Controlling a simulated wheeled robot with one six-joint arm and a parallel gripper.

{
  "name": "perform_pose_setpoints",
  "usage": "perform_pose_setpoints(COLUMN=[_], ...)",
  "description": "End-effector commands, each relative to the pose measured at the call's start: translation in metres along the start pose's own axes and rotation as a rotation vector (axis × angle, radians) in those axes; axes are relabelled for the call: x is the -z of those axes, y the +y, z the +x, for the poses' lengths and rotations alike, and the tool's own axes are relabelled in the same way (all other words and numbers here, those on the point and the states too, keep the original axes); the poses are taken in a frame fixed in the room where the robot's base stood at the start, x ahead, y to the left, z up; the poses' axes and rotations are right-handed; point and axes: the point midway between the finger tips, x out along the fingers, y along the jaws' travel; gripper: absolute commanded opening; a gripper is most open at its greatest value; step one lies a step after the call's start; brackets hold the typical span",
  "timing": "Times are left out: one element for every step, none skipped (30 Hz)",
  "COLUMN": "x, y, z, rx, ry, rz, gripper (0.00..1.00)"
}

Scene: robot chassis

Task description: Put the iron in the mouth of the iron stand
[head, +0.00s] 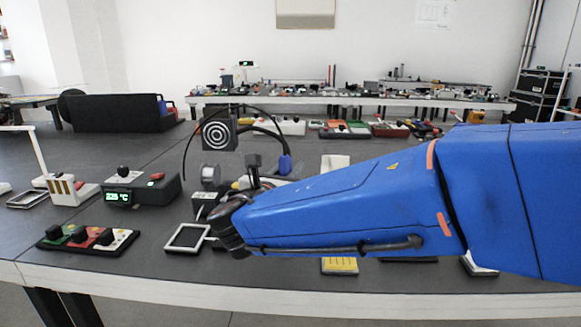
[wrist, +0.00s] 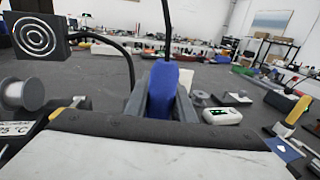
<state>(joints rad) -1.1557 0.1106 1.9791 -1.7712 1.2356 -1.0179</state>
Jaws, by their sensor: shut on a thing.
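My gripper (wrist: 160,104) is shut on the blue handle of the iron (wrist: 163,88), with a grey finger on each side of it. The handle stands up between the fingers, and a black cord rises above it. A blue piece that looks like the same handle (head: 285,163) shows behind my arm in the head view, at the end of a black cable. The iron's tip is hidden. In the head view my gripper is largely hidden by my blue arm. I cannot pick out the iron stand with certainty; its mouth does not show clearly.
A station with a lit display (head: 143,193) stands left of my arm, near a solder spool (head: 211,172) and a black panel with white rings (head: 218,134). A white device (wrist: 222,116) lies right.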

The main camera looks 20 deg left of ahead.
Motion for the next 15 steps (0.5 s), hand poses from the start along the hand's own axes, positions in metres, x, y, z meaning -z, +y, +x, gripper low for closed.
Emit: perform_pose_setpoints(x=[0.001, 0.0016, 0.0024, 0.003, 0.0036, 0.0045, 0.0051, 0.0057, 0.0065, 0.0072, 0.0078, 0.0086, 0.0093, 0.0099, 0.0107], y=[0.0, 0.0, 0.0001, 0.0001, 0.0001, 0.0001, 0.0001, 0.0001, 0.0001, 0.0001, 0.0001, 0.0001, 0.0, 0.0, 0.0], z=[0.0, 0.0, 0.0, 0.0, 0.0, 0.0, 0.0, 0.0, 0.0, 0.0, 0.0, 0.0, 0.0, 0.0, 0.0], rx=[0.0, 0.0, 0.0, 0.0, 0.0, 0.0, 0.0, 0.0, 0.0, 0.0, 0.0, 0.0, 0.0, 0.0, 0.0], ry=[0.0, 0.0, 0.0, 0.0, 0.0, 0.0, 0.0, 0.0, 0.0, 0.0, 0.0, 0.0, 0.0, 0.0, 0.0], rz=[0.0, 0.0, 0.0, 0.0, 0.0, 0.0, 0.0, 0.0, 0.0, 0.0, 0.0, 0.0, 0.0, 0.0, 0.0], gripper=[0.03, 0.03, 0.03, 0.03, 0.03, 0.03, 0.03, 0.03, 0.03, 0.03, 0.03, 0.03, 0.03, 0.03, 0.03])
